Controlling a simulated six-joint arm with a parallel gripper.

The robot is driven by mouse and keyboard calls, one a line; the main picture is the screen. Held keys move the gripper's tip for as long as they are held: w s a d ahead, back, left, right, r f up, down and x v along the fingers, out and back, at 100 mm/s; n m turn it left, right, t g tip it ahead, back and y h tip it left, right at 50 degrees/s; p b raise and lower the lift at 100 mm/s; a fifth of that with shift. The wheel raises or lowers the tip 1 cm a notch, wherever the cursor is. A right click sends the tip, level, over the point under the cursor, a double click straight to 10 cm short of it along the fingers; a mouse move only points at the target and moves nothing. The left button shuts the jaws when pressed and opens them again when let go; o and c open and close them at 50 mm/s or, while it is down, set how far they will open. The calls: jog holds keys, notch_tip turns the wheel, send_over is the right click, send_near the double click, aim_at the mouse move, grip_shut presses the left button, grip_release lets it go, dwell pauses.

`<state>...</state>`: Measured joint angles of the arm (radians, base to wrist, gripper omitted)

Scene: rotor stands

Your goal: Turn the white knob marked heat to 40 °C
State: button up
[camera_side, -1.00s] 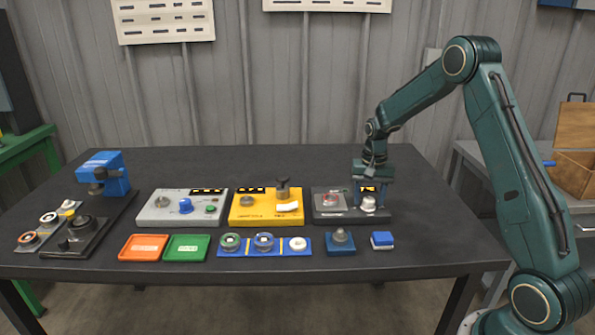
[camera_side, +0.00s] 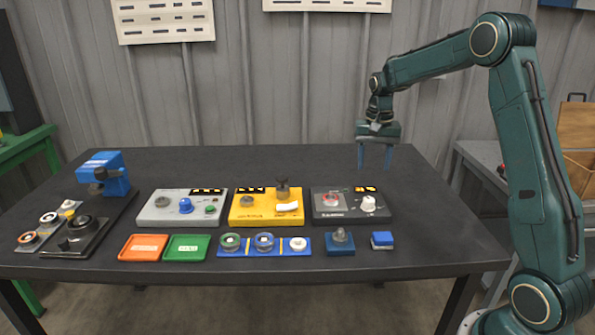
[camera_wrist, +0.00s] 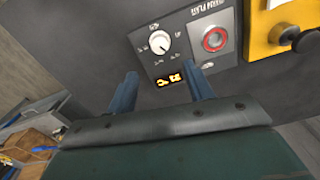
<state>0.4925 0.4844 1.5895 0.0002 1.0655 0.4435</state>
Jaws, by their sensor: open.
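The white knob (camera_side: 368,204) sits at the right of a dark hotplate unit (camera_side: 328,205). In the wrist view the knob (camera_wrist: 159,42) has a dial scale around it, its small marks too blurred to read surely. In the wrist view my two fingers (camera_wrist: 160,76) stand apart near the display edge of the unit.
A yellow unit (camera_side: 240,215) and a grey unit (camera_side: 160,215) stand to the left. A blue block (camera_side: 382,240), a blue stand (camera_side: 341,249) and a blue tray (camera_side: 281,251) lie in front. The table right of the dark unit is clear.

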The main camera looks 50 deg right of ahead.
jog(key=shift+r, duration=1.3)
jog(key=s+a+r+n+t, duration=0.1)
jog(key=s+a+r+n, duration=0.2)
jog(key=s+a+r, duration=0.3)
jog(key=s+a+r+n+t, duration=0.2)
jog(key=s+a+r, duration=0.15)
jog(key=a, duration=0.45)
jog(key=s+a+f+n+t, duration=0.1)
jog(key=s+a+n, duration=0.2)
jog(key=s, duration=0.4)
jog(key=s+a+f+n+t, duration=0.1)
jog(key=s+a+n, duration=0.1)
jog(key=s+a, duration=0.4)
jog(key=shift+s+n+t, duration=0.3)
jog(key=shift+s+n, duration=0.1)
jog(key=shift+s, duration=0.8)
